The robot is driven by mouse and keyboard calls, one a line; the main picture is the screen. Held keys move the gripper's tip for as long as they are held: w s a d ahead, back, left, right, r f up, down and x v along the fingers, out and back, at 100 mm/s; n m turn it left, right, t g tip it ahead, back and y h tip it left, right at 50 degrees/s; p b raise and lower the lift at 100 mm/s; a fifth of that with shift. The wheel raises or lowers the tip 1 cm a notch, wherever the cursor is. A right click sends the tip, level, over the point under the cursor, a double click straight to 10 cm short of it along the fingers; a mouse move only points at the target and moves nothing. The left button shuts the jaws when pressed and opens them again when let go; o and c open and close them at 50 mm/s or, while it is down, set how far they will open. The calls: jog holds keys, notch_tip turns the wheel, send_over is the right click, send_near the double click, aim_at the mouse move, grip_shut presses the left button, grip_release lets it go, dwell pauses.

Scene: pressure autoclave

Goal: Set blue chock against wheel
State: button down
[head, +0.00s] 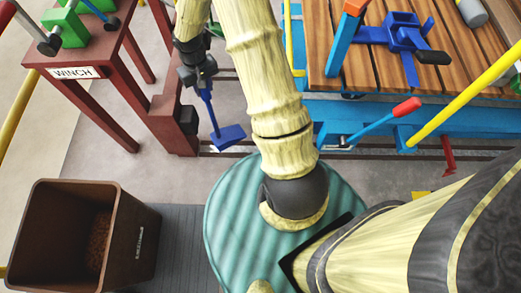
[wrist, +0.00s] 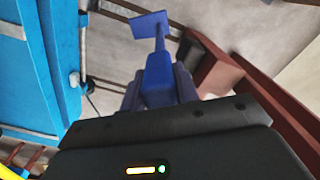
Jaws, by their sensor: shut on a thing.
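My gripper (head: 204,84) is shut on the blue chock (head: 228,136), holding it by its upright bar. The chock hangs with its wide blue foot at the lower end, near the rail beside the red-brown stand. In the wrist view, my gripper (wrist: 158,92) grips the blue bar, and the chock's flat foot (wrist: 150,23) points away from me. The blue cart (head: 375,112) is to the right of the chock, with a gap between them. The wheel is not clearly visible in either view. I cannot tell whether the chock touches the floor or rail.
The red-brown winch table (head: 75,62) stands at the left. A brown bin (head: 75,205) is at the lower left. The cart carries a wooden slatted deck (head: 385,65). A red-tipped lever (head: 405,107) and yellow bar (head: 463,97) stick out at the right. Rails (head: 238,150) cross the floor.

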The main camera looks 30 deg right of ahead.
jog(key=s+d+r+m+b, duration=0.1)
jog(key=s+d+m, duration=0.1)
jog(key=d, duration=0.4)
jog(key=s+d+r+m+b, duration=0.1)
jog(key=s+d+m+b, duration=0.1)
jog(key=d+m, duration=0.2)
jog(key=d, duration=0.3)
jog(key=shift+d+r+m+b, duration=0.2)
jog(key=shift+d+m+b, duration=0.1)
jog(key=shift+m, duration=0.1)
jog(key=shift+s+f, duration=0.1)
notch_tip(320, 180, down, 13)
jog(key=b, duration=0.5)
jog(key=shift+f, duration=0.2)
jog(key=shift+f+b, duration=1.25)
jog(key=shift+f, duration=1)
jog(key=shift+a+f, duration=0.1)
